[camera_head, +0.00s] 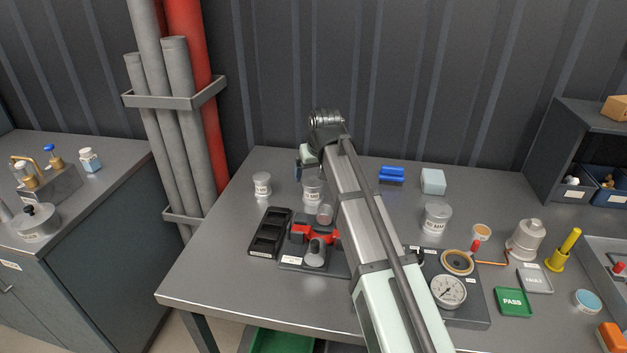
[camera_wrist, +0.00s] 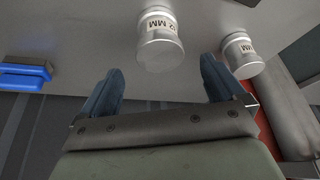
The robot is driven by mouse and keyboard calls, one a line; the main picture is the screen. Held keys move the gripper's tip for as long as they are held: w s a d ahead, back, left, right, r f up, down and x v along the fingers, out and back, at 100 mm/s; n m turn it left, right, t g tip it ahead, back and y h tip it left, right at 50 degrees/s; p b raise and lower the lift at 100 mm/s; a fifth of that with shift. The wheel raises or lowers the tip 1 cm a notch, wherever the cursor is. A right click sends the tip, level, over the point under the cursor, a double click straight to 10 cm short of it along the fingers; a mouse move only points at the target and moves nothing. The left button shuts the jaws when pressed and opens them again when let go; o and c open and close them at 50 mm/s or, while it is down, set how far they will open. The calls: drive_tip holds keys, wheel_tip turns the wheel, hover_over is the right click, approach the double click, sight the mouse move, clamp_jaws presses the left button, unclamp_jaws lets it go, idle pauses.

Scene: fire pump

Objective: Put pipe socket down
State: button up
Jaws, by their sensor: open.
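My gripper (camera_wrist: 162,72) is open and empty, its two blue fingers spread wide. A pale cylinder labelled "32 MM" (camera_wrist: 160,45), likely the pipe socket, stands on the table just beyond the gap between the fingertips. No finger visibly touches it. It also shows in the head view (camera_head: 313,188), beside my arm. A second pale labelled cylinder (camera_wrist: 241,55) stands to its right in the wrist view and to its left in the head view (camera_head: 262,184). In the head view my gripper (camera_head: 303,168) is mostly hidden behind my arm.
A black tray (camera_head: 269,232) and a red clamp (camera_head: 303,233) with a grey fitting (camera_head: 316,253) lie at the front. Blue (camera_head: 391,175) and pale (camera_head: 433,181) blocks stand at the back. A third labelled cylinder (camera_head: 437,216) and a gauge (camera_head: 448,291) are to the right.

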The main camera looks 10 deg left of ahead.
drive_tip(key=shift+v, duration=2.4)
drive_tip(key=shift+o, duration=0.4)
